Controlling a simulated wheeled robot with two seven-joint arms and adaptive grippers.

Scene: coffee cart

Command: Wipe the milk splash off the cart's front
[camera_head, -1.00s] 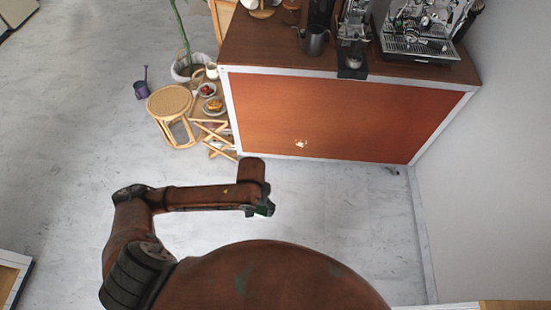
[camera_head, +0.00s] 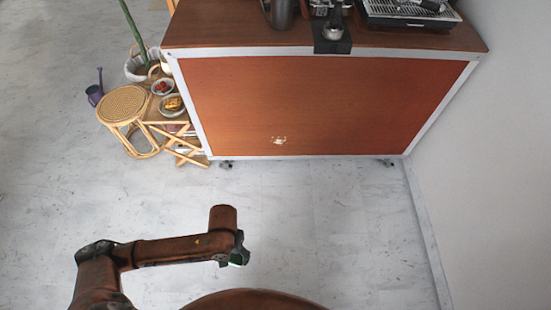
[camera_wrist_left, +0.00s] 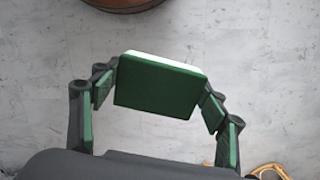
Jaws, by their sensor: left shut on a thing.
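The milk splash (camera_head: 279,140) is a small pale patch low on the orange-brown front panel of the coffee cart (camera_head: 330,95). My left gripper (camera_head: 238,254) is over the floor in front of the cart, apart from the panel. It is shut on a green block with a white edge, which looks like a sponge; in the left wrist view the sponge (camera_wrist_left: 160,85) sits between the fingers. Only a small pale-green bit of it shows in the head view. My right gripper is not in view.
A rattan stool (camera_head: 123,104) and a small folding wooden stand (camera_head: 180,148) with bowls are left of the cart. A white wall (camera_head: 490,180) bounds the right. A dark pitcher (camera_head: 280,14) and an espresso machine (camera_head: 408,14) stand on top. The floor before the cart is clear.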

